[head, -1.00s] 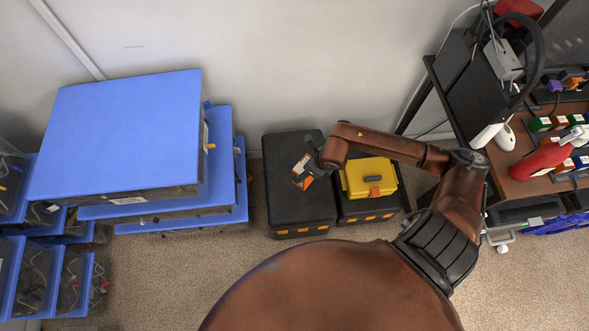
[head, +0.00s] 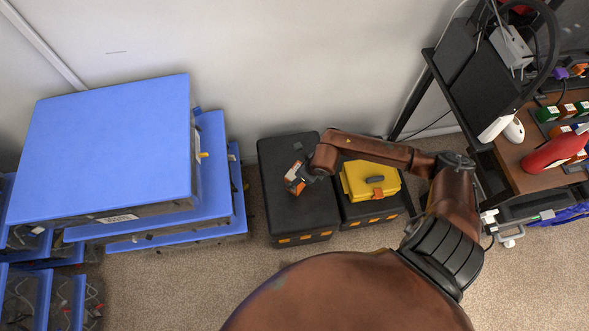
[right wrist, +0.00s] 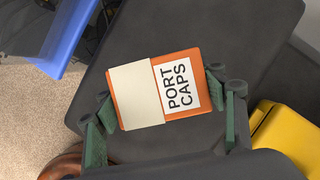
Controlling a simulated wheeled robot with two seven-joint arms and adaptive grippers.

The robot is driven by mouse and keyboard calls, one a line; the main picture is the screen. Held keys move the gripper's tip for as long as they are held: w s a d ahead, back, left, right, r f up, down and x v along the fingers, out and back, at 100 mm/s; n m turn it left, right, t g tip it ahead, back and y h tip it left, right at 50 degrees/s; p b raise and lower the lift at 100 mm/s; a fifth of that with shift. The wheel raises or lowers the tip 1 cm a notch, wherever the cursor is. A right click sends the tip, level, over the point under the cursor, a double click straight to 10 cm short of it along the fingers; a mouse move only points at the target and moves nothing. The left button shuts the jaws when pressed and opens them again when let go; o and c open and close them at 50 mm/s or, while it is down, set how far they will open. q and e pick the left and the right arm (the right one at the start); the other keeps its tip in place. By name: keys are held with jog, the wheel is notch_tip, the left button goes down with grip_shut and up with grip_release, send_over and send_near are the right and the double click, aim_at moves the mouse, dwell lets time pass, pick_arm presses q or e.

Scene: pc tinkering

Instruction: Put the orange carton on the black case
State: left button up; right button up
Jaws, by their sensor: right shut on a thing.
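The orange carton (head: 294,180) has a white label reading "PORT CAPS", clear in the right wrist view (right wrist: 135,94). My right gripper (head: 303,178) is shut on it. In the right wrist view the green fingers of the gripper (right wrist: 163,99) are at opposite ends of the carton. The carton is over the top of the black case (head: 297,222), the taller one at the left of two dark cases. The case top also fills much of the right wrist view (right wrist: 230,40). I cannot tell whether the carton touches it. My left gripper is not in view.
A yellow toolbox (head: 362,179) sits on a lower dark case (head: 372,213) just right of the black case. Stacked blue-lidded bins (head: 105,150) stand at the left. A cluttered desk (head: 520,160) is at the right. The wall is close behind.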

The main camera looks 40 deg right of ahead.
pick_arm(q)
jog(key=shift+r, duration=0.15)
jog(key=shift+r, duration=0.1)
pick_arm(e)
jog(key=o, duration=1.2)
jog(key=shift+f, duration=0.1)
jog(key=shift+r, duration=0.2)
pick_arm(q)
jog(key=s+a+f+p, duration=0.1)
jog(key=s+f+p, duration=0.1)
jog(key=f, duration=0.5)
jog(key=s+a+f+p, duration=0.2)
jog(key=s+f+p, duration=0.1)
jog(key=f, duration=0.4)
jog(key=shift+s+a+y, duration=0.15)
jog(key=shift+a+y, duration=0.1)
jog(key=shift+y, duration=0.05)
pick_arm(e)
jog(key=shift+v, duration=5.9)
